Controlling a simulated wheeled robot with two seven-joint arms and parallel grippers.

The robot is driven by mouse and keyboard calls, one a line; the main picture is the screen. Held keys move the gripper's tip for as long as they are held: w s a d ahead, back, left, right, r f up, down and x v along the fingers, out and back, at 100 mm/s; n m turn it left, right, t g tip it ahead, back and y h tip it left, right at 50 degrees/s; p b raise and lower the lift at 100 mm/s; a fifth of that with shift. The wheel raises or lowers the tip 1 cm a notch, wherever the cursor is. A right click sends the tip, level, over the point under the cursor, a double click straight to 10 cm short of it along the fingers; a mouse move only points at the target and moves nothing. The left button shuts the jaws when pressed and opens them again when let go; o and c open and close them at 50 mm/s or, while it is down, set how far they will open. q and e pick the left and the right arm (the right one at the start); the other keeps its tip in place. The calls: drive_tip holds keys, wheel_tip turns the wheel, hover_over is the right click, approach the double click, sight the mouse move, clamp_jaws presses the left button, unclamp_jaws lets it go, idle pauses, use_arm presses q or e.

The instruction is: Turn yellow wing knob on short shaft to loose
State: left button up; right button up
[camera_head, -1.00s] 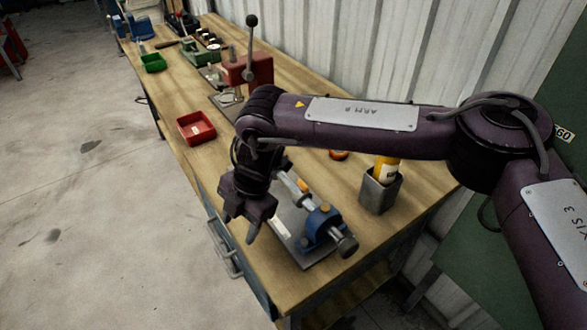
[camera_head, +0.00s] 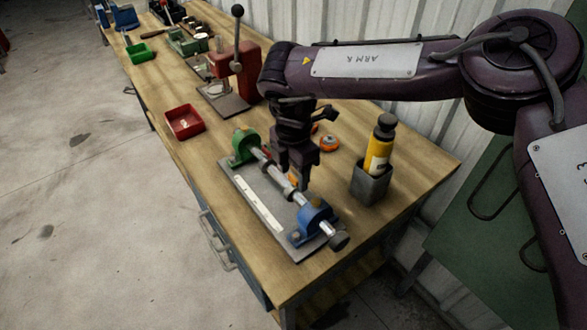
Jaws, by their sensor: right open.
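A fixture with a grey base plate (camera_head: 262,222) lies near the front of the bench. A metal shaft (camera_head: 279,186) runs across it between a green block (camera_head: 243,147) and a blue block (camera_head: 312,222). A small yellow-orange piece (camera_head: 293,178) shows at the shaft beside my right gripper's fingers, and another yellow piece (camera_head: 316,202) sits on top of the blue block. Which is the wing knob is too small to tell. My right gripper (camera_head: 292,183) points down over the shaft, open, its fingers partly hiding the first piece. Contact cannot be told. My left gripper is out of view.
A grey cup (camera_head: 370,185) holding a yellow bottle (camera_head: 379,150) stands right of the fixture. An orange round item (camera_head: 329,143) lies behind my gripper. A red tray (camera_head: 185,122) is at left, and a red lever press (camera_head: 235,72) stands behind.

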drive_tip(key=shift+f, duration=0.2)
drive_tip(key=shift+c, duration=0.4)
drive_tip(key=c, duration=0.9)
